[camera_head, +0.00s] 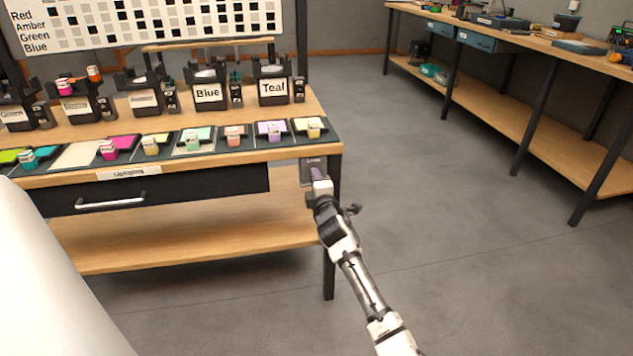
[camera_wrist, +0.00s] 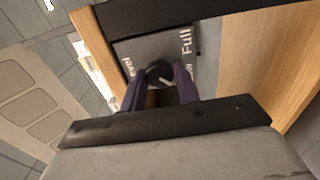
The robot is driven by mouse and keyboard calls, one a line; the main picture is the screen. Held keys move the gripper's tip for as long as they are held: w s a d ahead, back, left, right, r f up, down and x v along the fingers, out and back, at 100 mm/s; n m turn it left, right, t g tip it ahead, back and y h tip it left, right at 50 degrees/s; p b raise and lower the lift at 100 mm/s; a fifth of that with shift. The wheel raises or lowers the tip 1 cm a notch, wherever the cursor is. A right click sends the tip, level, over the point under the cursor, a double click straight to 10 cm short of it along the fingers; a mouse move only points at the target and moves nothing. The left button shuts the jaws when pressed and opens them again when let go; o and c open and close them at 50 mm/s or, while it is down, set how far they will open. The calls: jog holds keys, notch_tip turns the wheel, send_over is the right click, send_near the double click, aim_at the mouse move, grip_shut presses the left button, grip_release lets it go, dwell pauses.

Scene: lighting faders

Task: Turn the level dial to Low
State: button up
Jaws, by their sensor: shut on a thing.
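The level dial (camera_wrist: 158,70) is a dark round knob on a dark label plate (camera_wrist: 175,45), seen in the wrist view. The plate shows "Full" at upper right, the end of a mostly hidden word at right and part of another word at left. A short white mark shows on the knob; its exact pointing is unclear. My gripper (camera_wrist: 160,85) has its two purple fingers shut on the dial, one on each side. In the head view, my gripper (camera_head: 318,176) is at the plate (camera_head: 312,163) on the bench's right front corner; the dial is hidden there.
The wooden bench (camera_head: 240,168) carries a row of coloured faders and labelled holders. A drawer (camera_head: 200,188) with a bar handle is left of the plate. A bench leg (camera_head: 329,270) stands below my gripper. Open floor (camera_head: 430,200) lies right, before another workbench (camera_head: 520,60).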

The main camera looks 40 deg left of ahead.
jog(key=o, duration=0.9)
jog(key=shift+o, duration=0.2)
jog(key=v, duration=1.3)
jog(key=shift+s+d, duration=0.25)
jog(key=shift+s, duration=0.05)
